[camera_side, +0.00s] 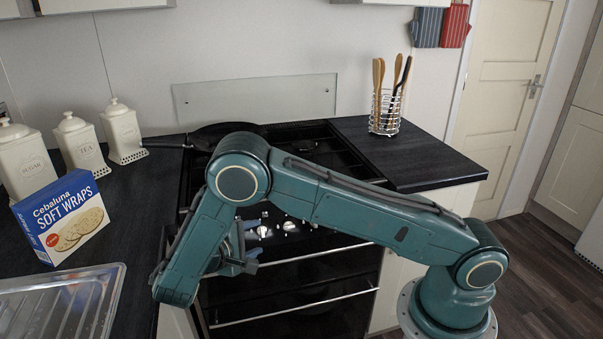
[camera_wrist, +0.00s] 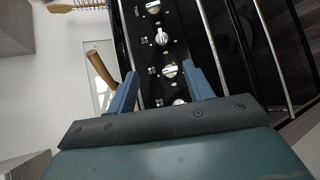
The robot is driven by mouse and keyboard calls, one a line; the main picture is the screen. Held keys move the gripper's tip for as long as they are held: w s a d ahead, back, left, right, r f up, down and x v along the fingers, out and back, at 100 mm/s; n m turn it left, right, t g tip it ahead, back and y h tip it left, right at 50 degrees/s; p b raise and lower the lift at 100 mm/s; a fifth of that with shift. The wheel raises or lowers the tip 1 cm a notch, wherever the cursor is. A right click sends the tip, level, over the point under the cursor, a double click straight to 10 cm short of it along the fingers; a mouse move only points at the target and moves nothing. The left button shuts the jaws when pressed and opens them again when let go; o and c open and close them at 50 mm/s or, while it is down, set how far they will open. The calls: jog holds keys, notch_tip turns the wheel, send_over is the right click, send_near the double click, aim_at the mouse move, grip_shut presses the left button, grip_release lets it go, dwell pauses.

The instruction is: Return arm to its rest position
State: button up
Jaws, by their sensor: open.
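My gripper (camera_wrist: 160,92) shows in the wrist view with its two blue fingers apart and nothing between them. Beyond the fingers are the stove's control knobs (camera_wrist: 162,38). In the side view my gripper (camera_side: 250,262) is partly hidden behind my own teal arm, in front of the stove's knob panel. My arm is bent, with its elbow raised over the front of the stove and its forearm angled down to the left.
A dark pan (camera_side: 222,132) sits on the stove (camera_side: 310,145). A utensil rack (camera_side: 384,114) stands on the right counter. White canisters (camera_side: 122,130), a wraps box (camera_side: 62,218) and a metal sink drainer (camera_side: 60,305) are on the left. The floor (camera_side: 545,265) at right is clear.

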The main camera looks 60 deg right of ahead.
jog(key=s+d+r+m+t+y, duration=0.15)
jog(key=s+r+y, duration=0.25)
jog(key=r, duration=0.5)
jog(key=s+d+r+m+y, duration=0.2)
jog(key=s+r+y, duration=0.15)
jog(key=r, duration=0.55)
jog(key=s+a+r+t+y, duration=0.1)
jog(key=s+r+t+y, duration=0.1)
jog(key=s, duration=0.7)
jog(key=s+a+r+t+y, duration=0.2)
jog(key=s+r+y, duration=0.1)
jog(key=s, duration=0.6)
jog(key=shift+a+r+y, duration=0.25)
jog(key=shift+r+y, duration=0.1)
jog(key=shift+y, duration=0.1)
